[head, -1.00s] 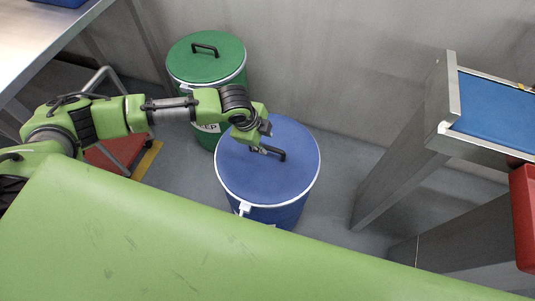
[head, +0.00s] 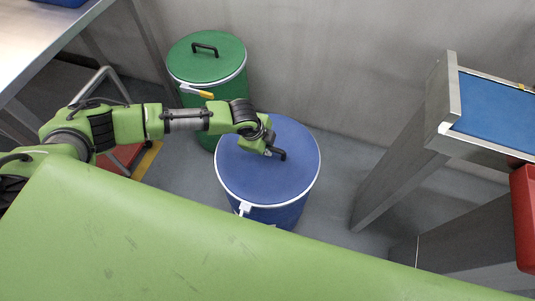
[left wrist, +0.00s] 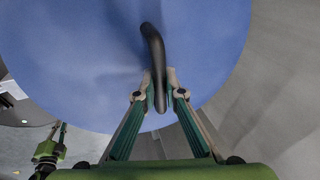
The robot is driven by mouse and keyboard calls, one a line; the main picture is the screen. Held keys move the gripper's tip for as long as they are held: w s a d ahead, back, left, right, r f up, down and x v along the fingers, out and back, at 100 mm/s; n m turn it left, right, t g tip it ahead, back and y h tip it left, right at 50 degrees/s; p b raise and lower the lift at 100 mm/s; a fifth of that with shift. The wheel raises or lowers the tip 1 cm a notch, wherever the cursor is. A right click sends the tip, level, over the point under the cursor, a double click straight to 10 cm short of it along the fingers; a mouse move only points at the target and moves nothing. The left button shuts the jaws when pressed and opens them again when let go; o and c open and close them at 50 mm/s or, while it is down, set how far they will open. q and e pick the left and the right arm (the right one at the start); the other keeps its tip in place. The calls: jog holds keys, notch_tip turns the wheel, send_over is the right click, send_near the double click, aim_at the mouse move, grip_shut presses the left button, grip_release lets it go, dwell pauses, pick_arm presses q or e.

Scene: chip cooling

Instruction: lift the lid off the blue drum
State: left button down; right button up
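The blue drum (head: 287,215) stands on the floor near the middle of the head view. Its blue lid (head: 262,182) sits level on top, with a white rim band around it. The black handle (head: 279,154) on the lid is partly hidden by my left gripper (head: 269,148). In the left wrist view the lid (left wrist: 85,60) fills much of the picture. There the two fingertips of my left gripper (left wrist: 159,85) lie close on either side of the black handle (left wrist: 153,45) and look shut on it.
A green drum (head: 183,72) with a lid and black handle stands just behind and left. A metal table (head: 35,45) is at upper left, a red cart (head: 118,158) below it. A metal stand with a blue top (head: 492,112) and a red bin (head: 524,210) are at right.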

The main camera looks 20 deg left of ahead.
pick_arm(q)
jog(key=shift+r, duration=0.15)
jog(key=shift+r, duration=0.2)
notch_tip(320, 180, up, 2)
jog(key=shift+w+r, duration=0.1)
jog(key=shift+r, duration=0.05)
jog(key=s+a+r, duration=0.2)
jog(key=s+r, duration=0.3)
jog(key=s, duration=0.1)
jog(key=s+a+r, duration=0.3)
jog(key=s+r, duration=0.2)
jog(key=s, duration=0.2)
jog(key=shift+a, duration=0.3)
jog(key=shift+d+r, duration=0.1)
jog(key=shift+r, duration=0.05)
